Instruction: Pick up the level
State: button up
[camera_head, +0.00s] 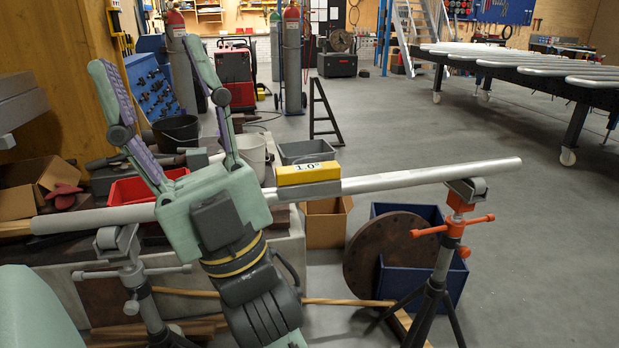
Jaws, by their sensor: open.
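The level is a small yellow block (307,173) with a white "1.0°" label. It sits on a grey base on the long metal pipe (430,178), right of the pipe's middle. My gripper (144,66) is green-grey with purple finger pads. It is open and empty, its fingers pointing up and away, to the left of the level. The gripper's body hides part of the pipe. I see no contact between the gripper and the level.
The pipe rests on a right stand (451,240) with orange handles and a grey left stand (128,270). A rusty round flange (385,255) and blue bin (425,275) are below. A red crate (130,190) and buckets are behind. Open floor lies right.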

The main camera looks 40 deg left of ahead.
aim_at(295, 181)
jog(key=i+l+u, duration=0.2)
jog(key=u, duration=0.2)
jog(key=i+l+u, duration=0.15)
jog(key=l+u, duration=0.3)
jog(key=i+l+u, duration=0.1)
jog(key=l+u, duration=0.3)
